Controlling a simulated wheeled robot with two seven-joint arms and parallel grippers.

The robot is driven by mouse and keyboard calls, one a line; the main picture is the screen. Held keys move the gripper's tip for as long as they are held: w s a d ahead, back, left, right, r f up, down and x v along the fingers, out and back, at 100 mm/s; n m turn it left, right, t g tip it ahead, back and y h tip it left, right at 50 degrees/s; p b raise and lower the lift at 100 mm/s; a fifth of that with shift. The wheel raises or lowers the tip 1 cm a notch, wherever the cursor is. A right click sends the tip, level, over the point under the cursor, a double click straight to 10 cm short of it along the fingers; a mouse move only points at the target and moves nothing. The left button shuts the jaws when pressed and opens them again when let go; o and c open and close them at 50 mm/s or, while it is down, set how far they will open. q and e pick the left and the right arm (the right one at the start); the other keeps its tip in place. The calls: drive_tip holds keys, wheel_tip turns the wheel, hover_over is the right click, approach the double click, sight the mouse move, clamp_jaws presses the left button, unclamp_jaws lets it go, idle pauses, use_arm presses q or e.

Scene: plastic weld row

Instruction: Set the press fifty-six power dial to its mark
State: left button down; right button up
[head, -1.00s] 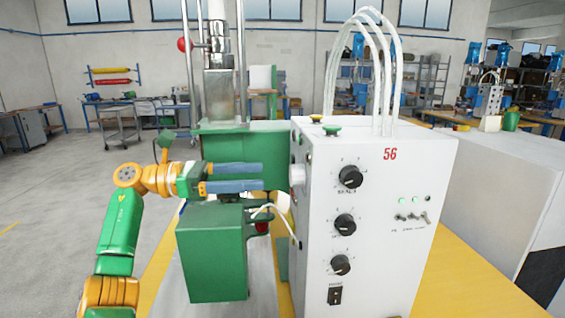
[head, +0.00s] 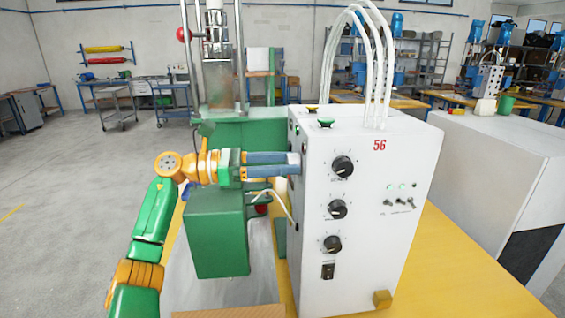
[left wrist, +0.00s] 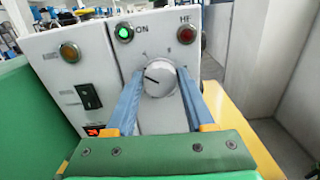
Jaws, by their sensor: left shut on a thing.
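The press is a white box (head: 315,270) with a red 56 on its front, joined to a green machine frame. In the left wrist view the round grey-white dial (left wrist: 159,88) sits on the side panel, below the green ON lamp and the red HF lamp. Its dark pointer line points left and slightly up, and small marks stand above it. My left gripper (head: 301,163) reaches the panel from the left, its two blue fingers shut on the dial from both sides. In the head view the fingers largely hide the dial. My right gripper is not in view.
Three black knobs (head: 343,166) and several switches are on the box front. A green block (head: 219,246) hangs below my left arm. An orange lamp (left wrist: 69,51) and a black switch (left wrist: 88,96) are left of the dial. White tubes rise from the box top.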

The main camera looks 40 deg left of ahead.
use_arm(q)
drive_tip(key=shift+f+n, duration=0.1)
drive_tip(key=shift+n, duration=0.3)
drive_tip(key=shift+w+a+f+n+b, duration=0.1)
drive_tip(key=shift+n+b, duration=0.8)
drive_tip(key=shift+n, duration=2.9)
drive_tip(key=shift+w+a+n+b, duration=0.1)
drive_tip(key=shift+n+b, duration=0.75)
drive_tip(key=shift+n, duration=2.95)
drive_tip(key=shift+d, duration=0.1)
drive_tip(key=shift+c, duration=1.4)
unclamp_jaws()
